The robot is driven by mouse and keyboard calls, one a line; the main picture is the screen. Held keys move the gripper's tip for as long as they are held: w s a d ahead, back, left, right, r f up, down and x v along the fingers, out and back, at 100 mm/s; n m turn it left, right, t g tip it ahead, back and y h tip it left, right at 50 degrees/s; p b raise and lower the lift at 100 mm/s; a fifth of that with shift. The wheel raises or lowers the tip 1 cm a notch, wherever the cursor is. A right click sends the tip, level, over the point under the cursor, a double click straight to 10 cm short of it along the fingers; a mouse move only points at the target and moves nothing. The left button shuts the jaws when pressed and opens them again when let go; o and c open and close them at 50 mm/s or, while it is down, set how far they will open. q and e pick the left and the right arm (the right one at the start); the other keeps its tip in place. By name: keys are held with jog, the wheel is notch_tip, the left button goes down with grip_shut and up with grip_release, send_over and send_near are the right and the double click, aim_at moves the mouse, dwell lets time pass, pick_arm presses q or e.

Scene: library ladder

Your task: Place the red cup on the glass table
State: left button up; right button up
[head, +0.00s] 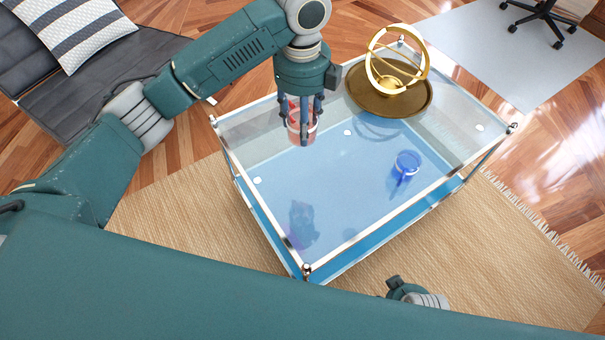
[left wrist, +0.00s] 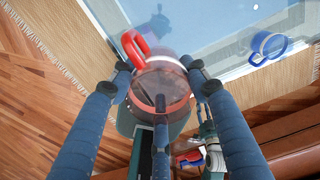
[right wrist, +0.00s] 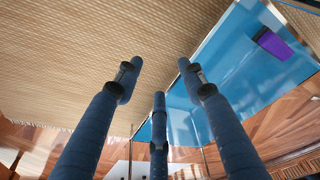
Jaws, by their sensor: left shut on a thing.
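The translucent red cup (head: 302,128) is held in my left gripper (head: 304,118), which points down over the left part of the glass table (head: 335,190). In the left wrist view, the cup (left wrist: 160,85) with its red handle sits between the closed fingers. A dark reflection shows in the glass well apart from the cup, so the cup appears held above the tabletop. My right gripper (right wrist: 160,85) is low beside the table, over the woven rug, its fingers spread and empty.
A blue cup (head: 406,164) stands on the right part of the glass. A brown round tray (head: 390,98) with a gold ring ornament (head: 398,62) takes up the back corner. The middle and front left of the glass are clear. A metal frame edges the table.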

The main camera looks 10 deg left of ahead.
pick_arm(q)
jog(key=shift+f, duration=0.2)
pick_arm(e)
jog(key=s+f, duration=0.4)
jog(key=f, duration=0.4)
pick_arm(q)
notch_tip(320, 180, down, 15)
jog(key=b, duration=0.3)
notch_tip(320, 180, down, 4)
jog(key=shift+r+b, duration=0.1)
jog(key=shift+b, duration=0.45)
jog(key=shift+f, duration=0.35)
pick_arm(e)
jog(key=w+r, duration=0.2)
jog(key=r, duration=0.4)
jog(key=w+r, duration=0.2)
jog(key=r, duration=0.5)
jog(key=shift+w, duration=0.35)
pick_arm(q)
jog(key=shift+f, duration=0.2)
jog(key=o, duration=1.3)
jog(key=shift+c, duration=0.2)
pick_arm(e)
jog(key=shift+r, duration=0.4)
